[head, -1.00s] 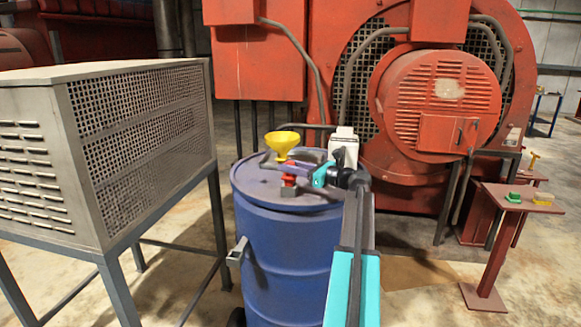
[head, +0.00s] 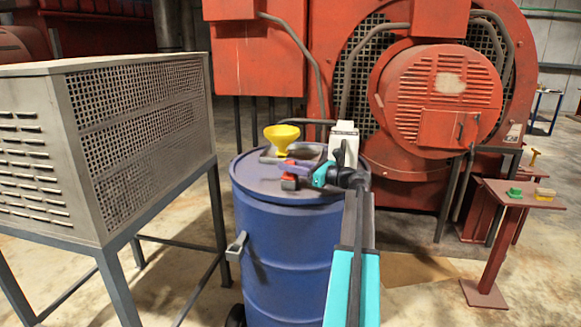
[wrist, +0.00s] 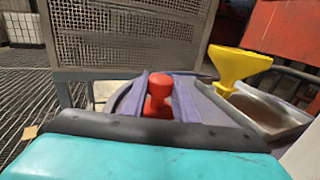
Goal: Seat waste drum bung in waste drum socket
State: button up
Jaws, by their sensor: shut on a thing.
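The red waste drum bung (head: 290,183) is at the top of the blue waste drum (head: 285,235). My gripper (head: 290,170) is shut on the bung, with a purple finger on each side of it. In the wrist view the bung (wrist: 158,92) stands roughly upright between the fingers, its rounded top showing. A little dark grey shows right under the bung in the head view. The fingers and bung hide the socket, so I cannot tell how deep the bung sits.
A yellow funnel (head: 282,138) stands in a grey tray on the drum lid, close behind my gripper. A white box (head: 344,135) is behind my wrist. A mesh-sided grey cabinet (head: 140,130) stands left and red machinery (head: 440,100) behind. A red stand (head: 510,210) is at right.

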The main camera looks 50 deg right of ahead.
jog(key=o, duration=1.1)
jog(key=shift+o, duration=0.2)
jog(key=shift+s, duration=0.1)
jog(key=b+v, duration=0.3)
jog(key=v, duration=1)
jog(key=shift+s, duration=0.3)
jog(key=shift+s+f, duration=0.1)
